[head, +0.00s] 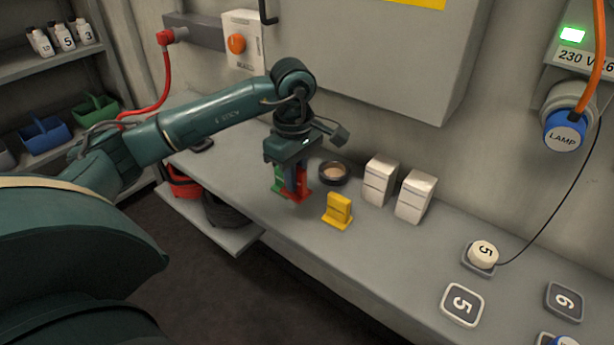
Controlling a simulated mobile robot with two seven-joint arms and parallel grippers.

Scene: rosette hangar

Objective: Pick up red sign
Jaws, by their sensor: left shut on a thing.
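The red sign (299,196) is at the back left part of the grey bench, with its upper part hidden by my gripper. My left gripper (291,182) points down from above and is shut on the red sign. I cannot tell whether the sign's foot touches the bench. A green piece (277,181) shows just left of the gripper, partly hidden. A yellow sign (339,209) stands upright on the bench to the right, apart from the gripper. My right gripper is out of view.
A dark round dish (333,173) and two white boxes (379,180) (413,196) stand behind, near the wall. Numbered plates (462,305) (565,301) lie at the bench's right. A grey cabinet (375,50) hangs above. The bench front between the yellow sign and the plates is clear.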

